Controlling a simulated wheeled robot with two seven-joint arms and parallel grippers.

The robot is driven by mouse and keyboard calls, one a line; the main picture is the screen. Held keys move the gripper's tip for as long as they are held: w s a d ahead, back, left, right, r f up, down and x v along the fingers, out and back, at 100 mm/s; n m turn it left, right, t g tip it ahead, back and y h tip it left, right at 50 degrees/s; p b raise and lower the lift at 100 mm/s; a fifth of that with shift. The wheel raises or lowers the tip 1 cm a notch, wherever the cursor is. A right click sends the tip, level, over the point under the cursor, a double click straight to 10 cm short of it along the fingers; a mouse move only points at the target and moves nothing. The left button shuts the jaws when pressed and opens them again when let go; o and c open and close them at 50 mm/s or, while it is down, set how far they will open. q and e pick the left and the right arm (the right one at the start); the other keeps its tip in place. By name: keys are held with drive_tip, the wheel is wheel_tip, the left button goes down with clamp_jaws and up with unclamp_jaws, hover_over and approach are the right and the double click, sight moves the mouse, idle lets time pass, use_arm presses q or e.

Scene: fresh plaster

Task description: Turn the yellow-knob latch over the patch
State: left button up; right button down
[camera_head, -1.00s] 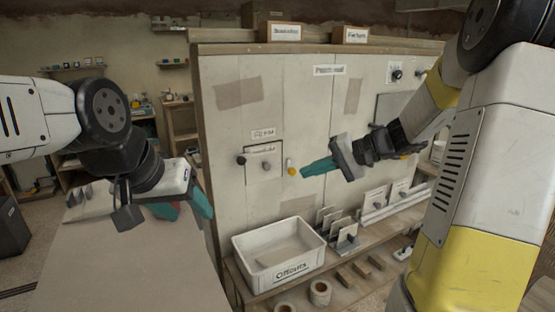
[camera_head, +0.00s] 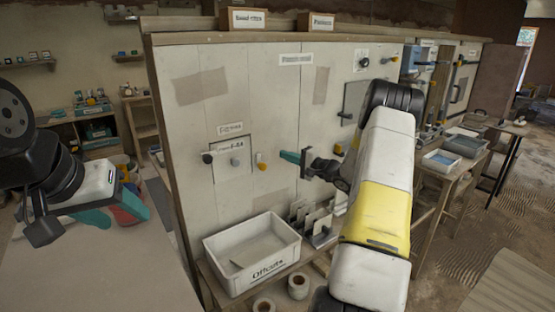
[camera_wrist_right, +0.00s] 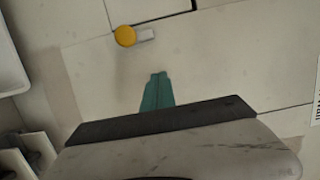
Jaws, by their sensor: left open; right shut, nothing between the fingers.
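The patch (camera_head: 231,150) is a square panel in the pale wall board, with a grey knob on its face. The yellow-knob latch (camera_head: 261,166) sits just right of it, its pale bar pointing up alongside the patch's edge, not across it. In the right wrist view the yellow knob (camera_wrist_right: 125,36) and bar lie outside the patch's outline, beyond my fingertips. My right gripper (camera_head: 289,157), also in its wrist view (camera_wrist_right: 157,92), is shut and empty, just right of the latch with a gap. My left gripper (camera_head: 122,210) is open and empty at the left, away from the board.
A dark-knobbed latch (camera_head: 207,158) is at the patch's left edge. A white offcuts bin (camera_head: 252,255) stands below, with upright plates (camera_head: 315,221) beside it. A grey table surface (camera_head: 105,275) lies under my left gripper. The board between patch and bin is clear.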

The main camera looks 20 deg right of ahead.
sight(261, 152)
drive_tip(key=x, duration=0.4)
drive_tip(key=shift+a, duration=0.1)
drive_tip(key=a, duration=0.1)
drive_tip(key=s+a, duration=0.1)
drive_tip(key=a, duration=0.1)
drive_tip(key=shift+s+a, duration=0.15)
drive_tip(key=shift+a, duration=0.2)
drive_tip(key=shift+a+r, duration=0.1)
drive_tip(key=shift+r, duration=0.05)
